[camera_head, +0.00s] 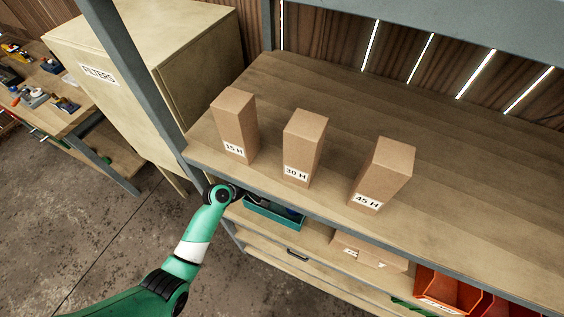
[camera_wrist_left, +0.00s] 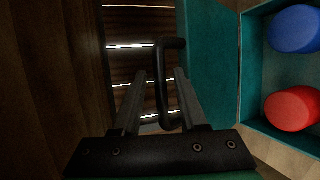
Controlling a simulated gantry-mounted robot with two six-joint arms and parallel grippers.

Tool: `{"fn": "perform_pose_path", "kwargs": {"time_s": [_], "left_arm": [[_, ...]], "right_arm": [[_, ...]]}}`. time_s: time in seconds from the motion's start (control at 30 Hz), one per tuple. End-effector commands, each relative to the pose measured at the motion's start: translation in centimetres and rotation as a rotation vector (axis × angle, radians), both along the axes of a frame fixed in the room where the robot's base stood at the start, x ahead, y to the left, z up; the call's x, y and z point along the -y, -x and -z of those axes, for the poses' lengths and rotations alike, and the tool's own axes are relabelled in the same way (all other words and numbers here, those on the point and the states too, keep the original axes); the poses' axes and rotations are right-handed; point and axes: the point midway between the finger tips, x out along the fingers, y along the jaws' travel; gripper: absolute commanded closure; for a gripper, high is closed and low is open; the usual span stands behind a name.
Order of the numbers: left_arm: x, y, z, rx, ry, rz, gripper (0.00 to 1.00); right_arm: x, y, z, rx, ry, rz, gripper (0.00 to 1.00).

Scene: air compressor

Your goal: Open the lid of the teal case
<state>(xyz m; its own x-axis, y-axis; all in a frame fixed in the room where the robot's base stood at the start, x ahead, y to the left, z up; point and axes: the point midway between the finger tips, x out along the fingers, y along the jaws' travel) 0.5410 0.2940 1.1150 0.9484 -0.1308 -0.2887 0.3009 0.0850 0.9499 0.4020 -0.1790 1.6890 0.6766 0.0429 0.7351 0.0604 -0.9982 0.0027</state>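The teal case (camera_head: 273,217) sits on the shelf under the bench top, partly hidden by the bench edge and my left arm. In the left wrist view the teal case (camera_wrist_left: 241,85) shows its inside, with a blue round item (camera_wrist_left: 295,29) and a red one (camera_wrist_left: 292,108). A teal panel (camera_wrist_left: 208,60), which looks like the lid, stands beside this opening. A black handle (camera_wrist_left: 162,85) is on its side. My left gripper (camera_wrist_left: 160,73) is open, its fingers on either side of the handle bar, with a gap at the left finger. My right gripper is out of view.
Boxes labelled 15 H (camera_head: 235,125), 30 H (camera_head: 303,148) and 45 H (camera_head: 382,175) stand on the bench top (camera_head: 455,150) above. A cardboard box (camera_head: 368,252) and orange bins (camera_head: 448,291) are farther right below. A filters cabinet (camera_head: 130,75) is at left.

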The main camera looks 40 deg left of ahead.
Motion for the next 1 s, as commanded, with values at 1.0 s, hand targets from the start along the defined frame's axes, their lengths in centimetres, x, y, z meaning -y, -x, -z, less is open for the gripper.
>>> {"fn": "perform_pose_path", "kwargs": {"time_s": [1.0], "left_arm": [[-1.5,11.1,-3.4,0.000,0.000,0.000,0.53]], "right_arm": [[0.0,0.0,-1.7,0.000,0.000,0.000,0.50]]}}
